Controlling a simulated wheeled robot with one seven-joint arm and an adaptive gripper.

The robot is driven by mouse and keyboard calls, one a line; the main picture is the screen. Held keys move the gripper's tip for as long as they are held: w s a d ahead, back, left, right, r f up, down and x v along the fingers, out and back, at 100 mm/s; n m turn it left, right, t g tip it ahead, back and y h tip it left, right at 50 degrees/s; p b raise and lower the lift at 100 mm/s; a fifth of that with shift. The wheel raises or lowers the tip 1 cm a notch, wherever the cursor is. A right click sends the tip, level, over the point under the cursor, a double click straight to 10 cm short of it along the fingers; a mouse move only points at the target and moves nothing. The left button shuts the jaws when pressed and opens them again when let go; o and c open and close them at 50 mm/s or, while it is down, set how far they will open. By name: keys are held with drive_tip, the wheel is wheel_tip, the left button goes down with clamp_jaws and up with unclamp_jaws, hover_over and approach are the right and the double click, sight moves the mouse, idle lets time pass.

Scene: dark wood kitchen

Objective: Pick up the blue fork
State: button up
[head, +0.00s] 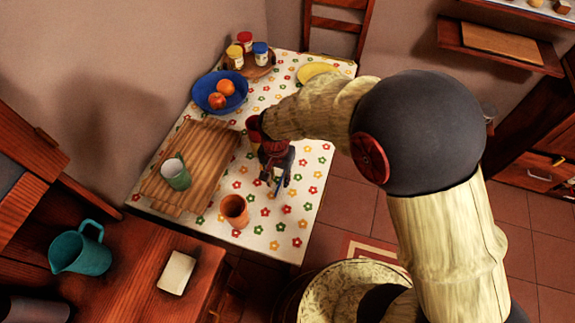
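My gripper (276,180) is over the flowered tablecloth, pointing down near the middle right of the table. Its two dark fingertips look spread apart. A thin blue strip, which looks like part of the blue fork (279,187), shows between and just below the fingertips. The rest of the fork is hidden by my gripper. I cannot tell whether the fingers touch it.
A terracotta cup (234,210) stands close by, left and nearer. A blue bowl (207,103) of fruit, a yellow plate (317,71) and a small jar tray (262,69) stand at the back.

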sight(279, 186)
drive_tip(key=f+b, duration=0.1)
drive_tip(key=f, duration=0.3)
drive_tip(key=shift+w, duration=0.2)
drive_tip(key=shift+r, duration=0.1)
drive_tip(key=shift+c, duration=1.3)
drive_tip(key=c, duration=0.4)
clamp_jaws()
